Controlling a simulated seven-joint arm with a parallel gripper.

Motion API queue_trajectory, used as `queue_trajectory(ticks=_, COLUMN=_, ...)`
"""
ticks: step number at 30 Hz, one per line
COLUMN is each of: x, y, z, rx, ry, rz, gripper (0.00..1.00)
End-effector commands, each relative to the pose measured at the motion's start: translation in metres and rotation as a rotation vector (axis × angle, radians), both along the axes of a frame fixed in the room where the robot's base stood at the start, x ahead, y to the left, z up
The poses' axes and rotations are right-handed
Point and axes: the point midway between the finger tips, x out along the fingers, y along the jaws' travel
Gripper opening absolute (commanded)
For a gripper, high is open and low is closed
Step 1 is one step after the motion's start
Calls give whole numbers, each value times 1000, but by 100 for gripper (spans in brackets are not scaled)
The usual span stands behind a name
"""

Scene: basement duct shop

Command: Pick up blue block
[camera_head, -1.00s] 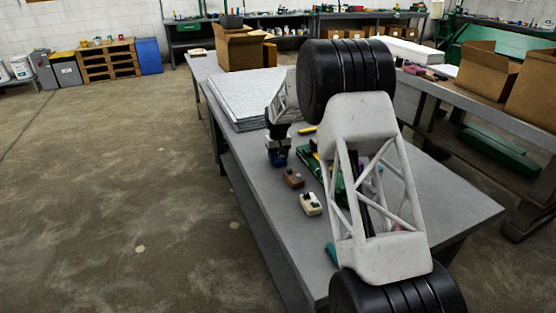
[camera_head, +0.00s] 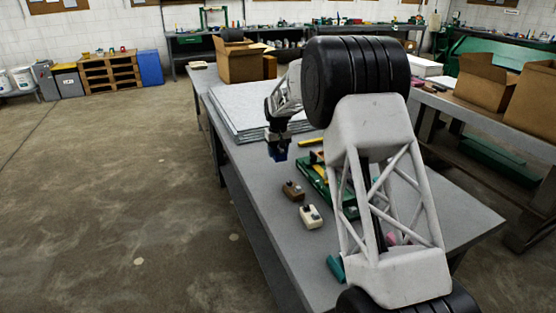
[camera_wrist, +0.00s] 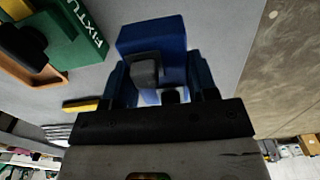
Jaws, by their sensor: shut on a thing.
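The blue block (camera_wrist: 152,34) sits between the fingers of my gripper (camera_wrist: 160,85) in the wrist view, with a dark knob-like part on it. In the head view the blue block (camera_head: 279,155) shows below my gripper (camera_head: 279,143), near the left edge of the grey workbench (camera_head: 285,225). My gripper is shut on the block and appears to hold it above the bench top. Part of the block is hidden by the fingers.
A brown block (camera_head: 292,190) and a cream block (camera_head: 311,216) lie nearer on the bench. A green fixture (camera_head: 318,178) lies to the right, partly behind my arm. Stacked grey sheets (camera_head: 235,105) and a cardboard box (camera_head: 238,62) are farther back.

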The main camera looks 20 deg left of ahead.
Motion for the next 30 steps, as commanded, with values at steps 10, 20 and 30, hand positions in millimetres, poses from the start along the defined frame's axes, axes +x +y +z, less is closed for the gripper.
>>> queue_trajectory(ticks=10, x=0, y=0, z=17, rx=0, ry=0, rz=0, gripper=17)
queue_trajectory(ticks=20, x=0, y=0, z=17, rx=0, ry=0, rz=0, gripper=17)
queue_trajectory(ticks=30, x=-1, y=-3, z=18, rx=1, ry=-1, rz=0, gripper=17)
